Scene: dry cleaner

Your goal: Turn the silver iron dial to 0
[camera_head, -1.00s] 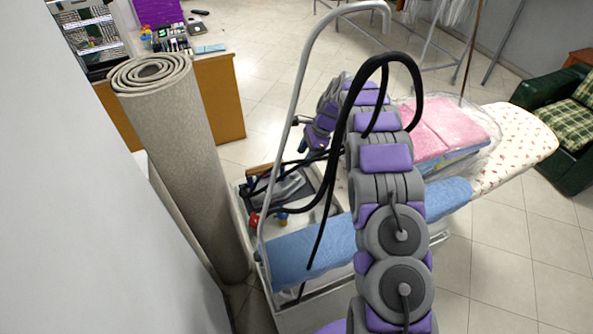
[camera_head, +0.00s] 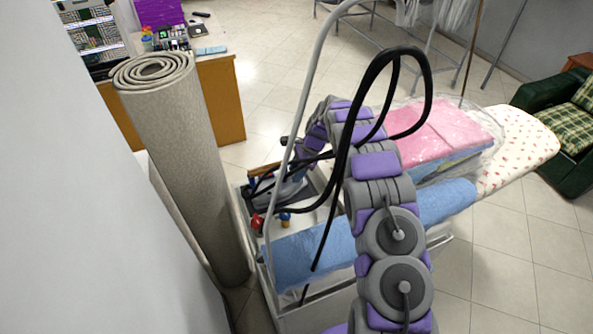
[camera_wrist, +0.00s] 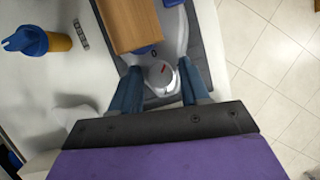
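The silver iron (camera_wrist: 176,28) lies on a dark pad in the wrist view, with its wooden handle (camera_wrist: 130,22) at the upper left.
A blue-and-orange object (camera_wrist: 50,41) stands left of the iron. A blue cloth (camera_head: 320,248) covers the near board, pink folded laundry (camera_head: 440,132) lies behind, and a rolled carpet (camera_head: 175,160) stands at left.

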